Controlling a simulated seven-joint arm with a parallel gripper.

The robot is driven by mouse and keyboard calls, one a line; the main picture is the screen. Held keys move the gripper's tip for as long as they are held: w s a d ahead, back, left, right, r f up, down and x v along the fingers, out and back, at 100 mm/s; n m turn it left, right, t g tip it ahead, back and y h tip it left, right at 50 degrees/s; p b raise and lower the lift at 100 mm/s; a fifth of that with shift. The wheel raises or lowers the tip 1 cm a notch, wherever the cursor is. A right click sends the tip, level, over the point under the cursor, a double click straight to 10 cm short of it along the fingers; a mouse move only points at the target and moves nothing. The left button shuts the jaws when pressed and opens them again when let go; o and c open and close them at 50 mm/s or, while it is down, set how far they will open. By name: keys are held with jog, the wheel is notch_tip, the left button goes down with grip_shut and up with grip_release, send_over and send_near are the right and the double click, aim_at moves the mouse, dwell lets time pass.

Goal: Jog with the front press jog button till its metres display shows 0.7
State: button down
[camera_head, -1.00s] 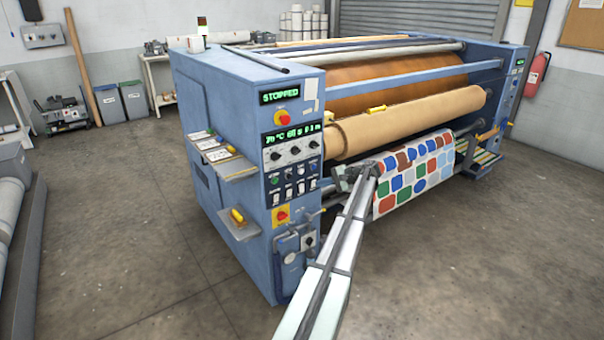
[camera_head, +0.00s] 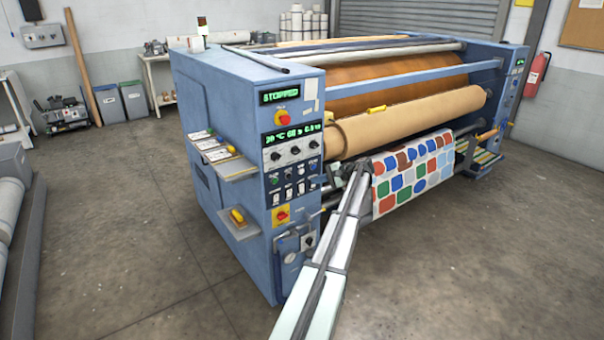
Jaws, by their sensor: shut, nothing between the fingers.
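The blue calender press (camera_head: 225,100) fills the middle of the view. Its front control panel (camera_head: 292,165) carries several knobs and small buttons; I cannot tell the jog button by its label. The upper display (camera_head: 280,96) reads STOPPED in green. The lower display (camera_head: 292,134) shows temperature, seconds and metres; the metres figure at its right end is too small to read surely, perhaps 0.5. My gripper (camera_head: 328,178) is shut and empty, close to the right edge of the panel beside the buttons. I cannot tell whether it touches one.
A beige roll (camera_head: 415,120) spans the press, with patterned cloth (camera_head: 412,172) hanging below it, just right of my arm. Two small shelves (camera_head: 238,228) jut from the panel's left side. A yellow-plated red switch (camera_head: 281,215) sits below the buttons. Floor in front is clear.

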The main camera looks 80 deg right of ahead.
jog(key=shift+w+d, duration=1.95)
jog(key=shift+w, duration=0.05)
jog(key=shift+d, duration=0.1)
dwell(0.6)
jog(key=shift+w+d, duration=0.25)
jog(key=shift+w+d, duration=0.25)
jog(key=shift+w, duration=0.05)
dwell(2.2)
jog(key=shift+a, duration=0.1)
dwell(0.6)
jog(key=shift+s+a, duration=0.5)
jog(key=shift+s, duration=0.1)
jog(key=shift+s+a, duration=1.75)
